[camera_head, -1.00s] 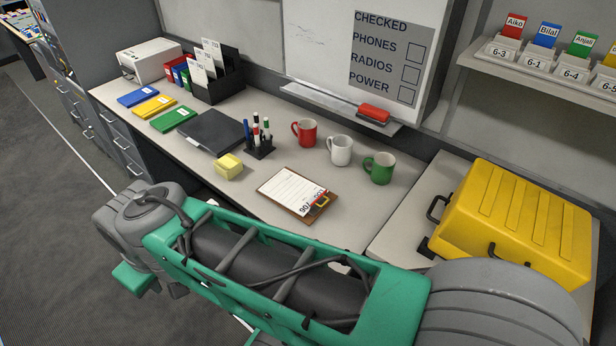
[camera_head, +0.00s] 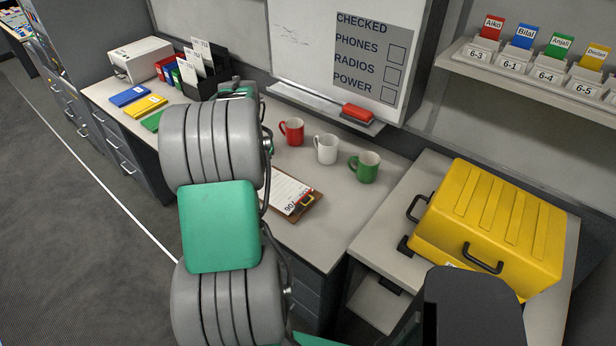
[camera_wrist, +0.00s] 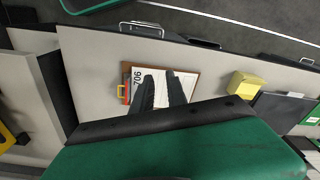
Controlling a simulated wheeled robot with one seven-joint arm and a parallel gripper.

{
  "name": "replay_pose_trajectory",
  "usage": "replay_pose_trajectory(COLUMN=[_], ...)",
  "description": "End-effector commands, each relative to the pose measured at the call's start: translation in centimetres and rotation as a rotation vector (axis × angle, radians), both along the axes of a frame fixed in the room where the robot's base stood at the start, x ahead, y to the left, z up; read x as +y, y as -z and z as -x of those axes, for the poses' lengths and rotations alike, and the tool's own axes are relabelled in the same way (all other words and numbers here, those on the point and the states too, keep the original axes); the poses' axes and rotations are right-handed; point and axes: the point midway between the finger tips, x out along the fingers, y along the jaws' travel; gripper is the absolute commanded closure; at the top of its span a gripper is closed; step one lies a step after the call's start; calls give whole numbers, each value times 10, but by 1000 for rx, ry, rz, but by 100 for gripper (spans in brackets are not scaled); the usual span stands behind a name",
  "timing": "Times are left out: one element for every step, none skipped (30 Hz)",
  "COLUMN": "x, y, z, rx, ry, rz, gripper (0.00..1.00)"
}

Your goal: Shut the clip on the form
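The form is white paper with a printed number, lying on a brown clipboard (camera_head: 312,212) on the desk in the head view, partly hidden by my arm. I cannot tell whether the clip is open. My gripper (camera_wrist: 160,76) shows two dark fingers apart, over the form (camera_wrist: 160,100), with paper visible between them and nothing held. In the head view my arm hides the gripper.
Red (camera_head: 292,131), white (camera_head: 326,149) and green (camera_head: 364,167) mugs stand behind the clipboard. A yellow case (camera_head: 495,225) is on the right-hand surface. A yellow block (camera_wrist: 243,85) lies right of the clipboard in the wrist view.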

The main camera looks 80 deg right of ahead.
Motion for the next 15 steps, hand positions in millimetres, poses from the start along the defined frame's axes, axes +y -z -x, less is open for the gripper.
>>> replay_pose_trajectory(x=[-25, -37, -48, -55, -61, -66, -69, -71, -72, -73, -73, -73, -73, -73, -73], y=[15, 22, 31, 37, 42, 47, 50, 53, 55, 56, 57, 59, 60, 62, 65], z=[37, 56, 78, 92, 105, 118, 126, 131, 136, 138, 139, 139, 138, 138, 138], rx=[6, 8, 10, 11, 11, 12, 12, 12, 12, 12, 12, 12, 12, 12, 12], ry=[111, 168, 231, 273, 307, 344, 365, 380, 393, 398, 400, 400, 399, 398, 398], rz=[-21, -28, -38, -43, -48, -54, -56, -59, -61, -61, -61, -60, -60, -60, -60], gripper=[82, 82, 82, 82, 82, 82, 82, 82, 82, 82, 82, 82, 82, 82, 82])
